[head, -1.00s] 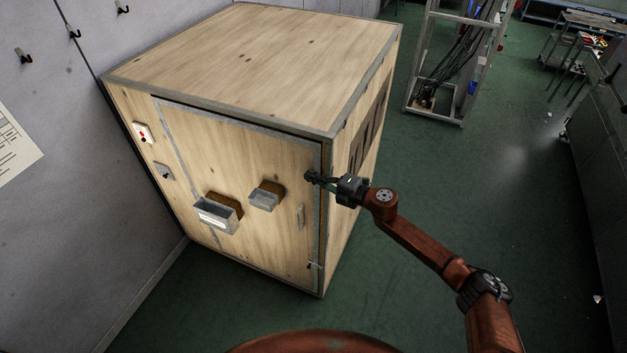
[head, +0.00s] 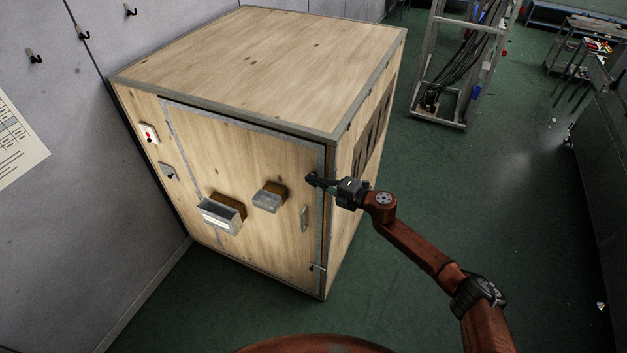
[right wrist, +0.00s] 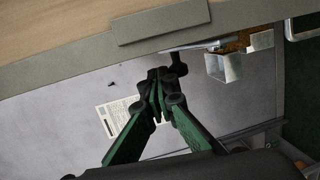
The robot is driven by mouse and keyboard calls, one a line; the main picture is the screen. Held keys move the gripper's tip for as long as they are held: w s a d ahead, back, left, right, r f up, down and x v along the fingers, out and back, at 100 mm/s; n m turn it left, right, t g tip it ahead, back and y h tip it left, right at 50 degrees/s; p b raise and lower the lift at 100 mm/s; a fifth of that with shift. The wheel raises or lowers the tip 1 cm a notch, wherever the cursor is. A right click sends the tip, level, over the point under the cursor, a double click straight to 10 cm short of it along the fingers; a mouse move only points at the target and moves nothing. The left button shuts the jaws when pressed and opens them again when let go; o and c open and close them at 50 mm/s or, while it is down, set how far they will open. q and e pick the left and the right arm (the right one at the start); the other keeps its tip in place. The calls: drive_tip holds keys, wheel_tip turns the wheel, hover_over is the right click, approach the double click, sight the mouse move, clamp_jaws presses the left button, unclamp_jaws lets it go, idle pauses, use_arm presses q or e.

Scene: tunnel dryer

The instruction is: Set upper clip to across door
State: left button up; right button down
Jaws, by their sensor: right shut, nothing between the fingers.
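The dryer is a wooden box with a grey-framed door (head: 250,190) on its front, and the door looks shut. My right gripper (head: 315,180) is at the upper right edge of the door and is shut with nothing between its fingers. The upper clip is hidden or merges with the dark fingertips in the head view, so its angle cannot be told there. In the right wrist view the closed fingertips (right wrist: 160,78) are beside a small dark knob-like part (right wrist: 178,62), perhaps the clip; contact is unclear. My left gripper is not in view.
A lower clip (head: 318,267) sits at the door's lower right edge. A door handle (head: 304,218), a grey tray (head: 220,216) and a smaller grey box (head: 268,198) stick out from the door.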

drive_tip(key=shift+a, duration=0.1)
idle(0.4)
idle(0.4)
drive_tip(key=s+d+r+p, duration=0.1)
drive_tip(key=s+d+r, duration=0.1)
drive_tip(key=r, duration=0.3)
drive_tip(key=s+d+r+p, duration=0.1)
drive_tip(key=s+d+r, duration=0.2)
drive_tip(key=r, duration=0.3)
drive_tip(key=shift+s+d+r, duration=0.25)
drive_tip(key=shift+r, duration=0.05)
